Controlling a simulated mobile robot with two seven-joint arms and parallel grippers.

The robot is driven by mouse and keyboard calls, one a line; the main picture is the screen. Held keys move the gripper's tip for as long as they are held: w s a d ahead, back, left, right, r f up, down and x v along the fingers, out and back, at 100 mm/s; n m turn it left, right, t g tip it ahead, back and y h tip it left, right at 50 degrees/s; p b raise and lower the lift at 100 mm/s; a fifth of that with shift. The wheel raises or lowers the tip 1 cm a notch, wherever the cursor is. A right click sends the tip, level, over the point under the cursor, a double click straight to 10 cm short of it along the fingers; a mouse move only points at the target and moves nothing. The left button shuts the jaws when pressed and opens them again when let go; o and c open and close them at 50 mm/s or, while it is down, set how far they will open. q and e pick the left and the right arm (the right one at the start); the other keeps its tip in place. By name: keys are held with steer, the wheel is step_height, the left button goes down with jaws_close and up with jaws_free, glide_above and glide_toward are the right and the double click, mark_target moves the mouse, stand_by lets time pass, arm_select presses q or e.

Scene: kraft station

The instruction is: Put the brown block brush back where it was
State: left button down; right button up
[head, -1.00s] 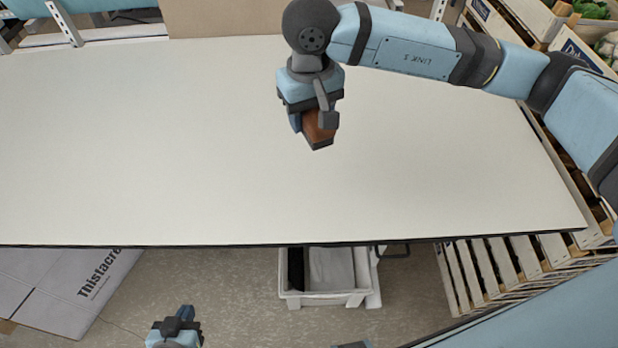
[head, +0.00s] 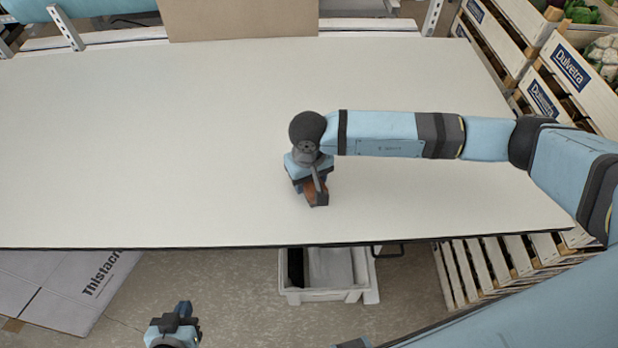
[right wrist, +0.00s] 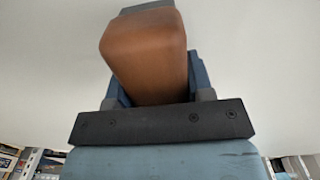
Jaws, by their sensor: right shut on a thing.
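The brown block brush (head: 315,190) is in my right gripper (head: 313,192), over the right half of the white table. In the right wrist view the brush (right wrist: 147,50) shows as a smooth brown block between the blue fingers of the right gripper (right wrist: 155,80). The fingers are shut on it. A dark part shows at the brush's far end. I cannot tell whether it touches the table. My left gripper (head: 178,318) hangs low in front of the table, away from the brush; its fingers are too small to judge.
The white table top (head: 150,150) is otherwise bare. A white bin (head: 330,272) stands on the floor below its front edge. A flat cardboard box (head: 70,290) lies at the front left. Wooden crates (head: 565,75) with vegetables stand at the right.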

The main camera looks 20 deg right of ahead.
steer(key=shift+f, duration=0.4)
steer(key=shift+f+b, duration=0.2)
steer(key=shift+b, duration=0.1)
steer(key=o, duration=0.9)
steer(key=shift+r, duration=0.1)
